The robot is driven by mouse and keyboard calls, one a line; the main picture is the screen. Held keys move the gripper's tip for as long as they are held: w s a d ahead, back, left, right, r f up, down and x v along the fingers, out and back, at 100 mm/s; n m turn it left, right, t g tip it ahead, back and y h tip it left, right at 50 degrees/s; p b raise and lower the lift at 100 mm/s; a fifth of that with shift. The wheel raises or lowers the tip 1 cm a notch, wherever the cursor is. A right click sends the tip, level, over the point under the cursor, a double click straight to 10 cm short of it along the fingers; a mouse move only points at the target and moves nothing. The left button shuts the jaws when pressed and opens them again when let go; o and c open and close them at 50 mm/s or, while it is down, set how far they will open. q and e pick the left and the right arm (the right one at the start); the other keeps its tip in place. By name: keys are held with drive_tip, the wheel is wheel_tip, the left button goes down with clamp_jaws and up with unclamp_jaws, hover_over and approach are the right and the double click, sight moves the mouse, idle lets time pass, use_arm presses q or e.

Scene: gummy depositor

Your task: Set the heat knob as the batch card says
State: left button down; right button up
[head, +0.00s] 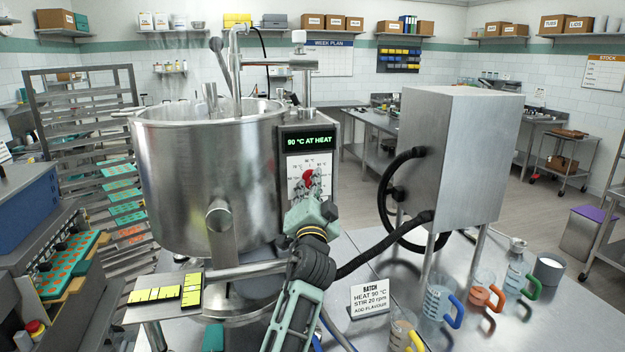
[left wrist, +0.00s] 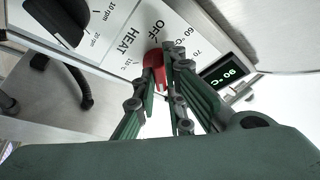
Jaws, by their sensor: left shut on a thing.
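The batch card (head: 370,298) stands on the steel table and reads "HEAT 90 °C, STIR 20 rpm, ADD FLAVOUR". The red heat knob (head: 308,178) is on the white dial plate (head: 296,165) below the display (head: 309,143), which reads "90 °C AT HEAT". My left gripper (head: 314,186) is at the plate, shut on the red knob. In the left wrist view the knob (left wrist: 155,68) shows between the fingers (left wrist: 163,75), which partly hide it. The word "HEAT" and temperature marks show around it. My right gripper is not in view.
The large steel kettle (head: 205,180) stands left of the panel. A steel box (head: 450,160) with a black hose is to the right. Several jugs, one with a blue handle (head: 438,300), stand at the table's front right. A tray rack (head: 85,110) is at left.

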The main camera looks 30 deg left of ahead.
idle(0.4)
use_arm(q)
drive_tip(key=c, duration=1.8)
unclamp_jaws()
drive_tip(key=v, duration=1.2)
